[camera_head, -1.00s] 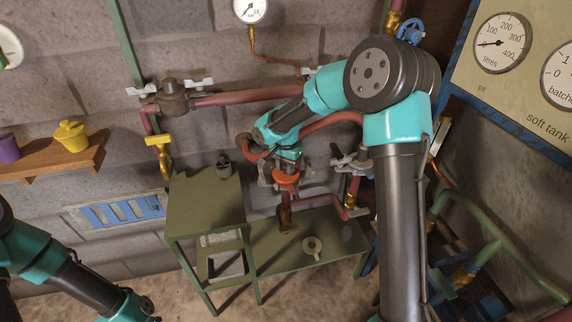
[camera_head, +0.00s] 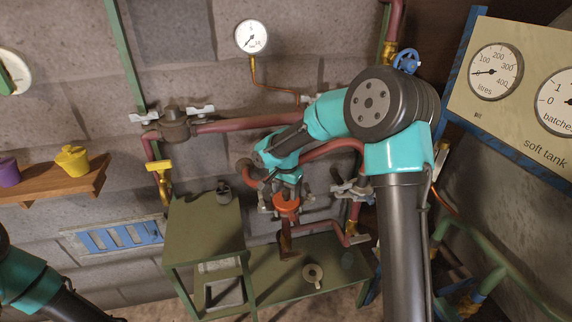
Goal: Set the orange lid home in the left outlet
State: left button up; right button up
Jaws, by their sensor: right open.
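The orange lid (camera_head: 286,203) is at the top of an upright reddish pipe, in the middle of the camera_head view. The pipe end under it, with grey clamp parts at its sides, looks like the left outlet (camera_head: 285,226); the lid hides its mouth. Whether the lid is fully seated, I cannot tell. My right gripper (camera_head: 287,190) is open, pointing down just above and around the lid; its wrist hides part of it. My left arm shows at the lower left, its gripper outside the picture.
A second outlet with a grey clamp (camera_head: 350,189) stands to the right. A green bench (camera_head: 205,228) holds a small dark pot (camera_head: 223,190). A lower green shelf (camera_head: 325,252) bears a pale round part (camera_head: 313,272). Red pipes run behind my right arm.

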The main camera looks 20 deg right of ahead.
notch_tip(320, 180, up, 16)
jog(key=shift+r, duration=0.2)
jog(key=shift+r, duration=0.1)
dwell(0.4)
notch_tip(320, 180, up, 7)
send_over(286, 191)
jog(key=shift+s, duration=0.15)
dwell(0.3)
jog(key=shift+o, duration=0.2)
dwell(1.0)
